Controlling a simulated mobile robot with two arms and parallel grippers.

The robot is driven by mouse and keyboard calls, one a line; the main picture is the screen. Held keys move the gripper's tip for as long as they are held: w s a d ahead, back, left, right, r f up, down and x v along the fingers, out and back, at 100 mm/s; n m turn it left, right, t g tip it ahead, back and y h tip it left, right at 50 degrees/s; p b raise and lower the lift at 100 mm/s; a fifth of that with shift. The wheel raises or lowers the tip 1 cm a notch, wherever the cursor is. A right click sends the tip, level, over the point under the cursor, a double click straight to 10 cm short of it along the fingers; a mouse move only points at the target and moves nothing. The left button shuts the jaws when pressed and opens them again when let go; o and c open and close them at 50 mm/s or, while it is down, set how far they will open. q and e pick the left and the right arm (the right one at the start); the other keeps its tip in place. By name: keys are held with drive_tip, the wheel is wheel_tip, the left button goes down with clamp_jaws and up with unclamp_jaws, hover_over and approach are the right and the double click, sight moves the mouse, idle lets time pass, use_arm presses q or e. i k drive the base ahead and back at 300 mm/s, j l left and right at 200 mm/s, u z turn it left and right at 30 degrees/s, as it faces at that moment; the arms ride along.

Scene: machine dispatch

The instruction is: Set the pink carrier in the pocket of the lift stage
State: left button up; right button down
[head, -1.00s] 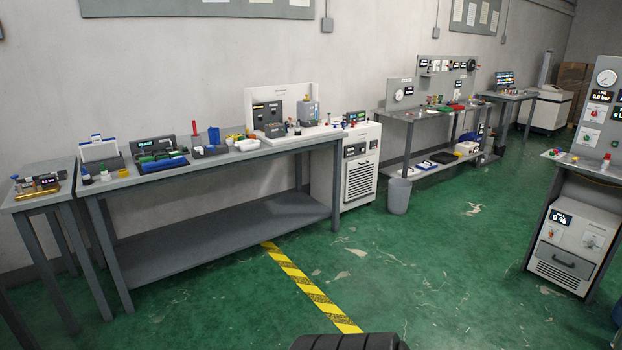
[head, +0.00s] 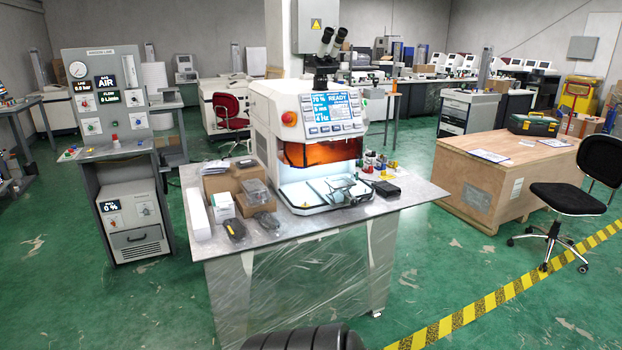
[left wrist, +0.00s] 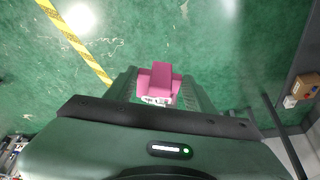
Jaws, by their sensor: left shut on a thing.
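In the left wrist view the pink carrier (left wrist: 160,76) sits between the fingers of my left gripper (left wrist: 160,90), which is shut on it. The carrier is held up over the green floor, with a pale marked patch at its near end. My grippers do not show in the head view. In the head view a white machine (head: 262,108) with a microscope, a READY screen and an orange shield stands on a bench. Its lit opening holds a pale bed (head: 298,195) with a small fixture on it. I cannot make out a lift stage or its pocket for certain.
The bench (head: 222,236) also carries cardboard boxes (head: 222,178) and small dark devices at the left. A gas panel (head: 105,95) stands to the left, a wooden crate (head: 478,190) and black chair (head: 560,198) to the right.

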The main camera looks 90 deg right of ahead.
sight(341, 183)
drive_tip(key=k+l+z, duration=0.15)
drive_tip(key=l+z, duration=1.6)
drive_tip(key=i+l+z, duration=0.15)
drive_tip(key=l+z, duration=0.3)
drive_tip(key=j, duration=0.1)
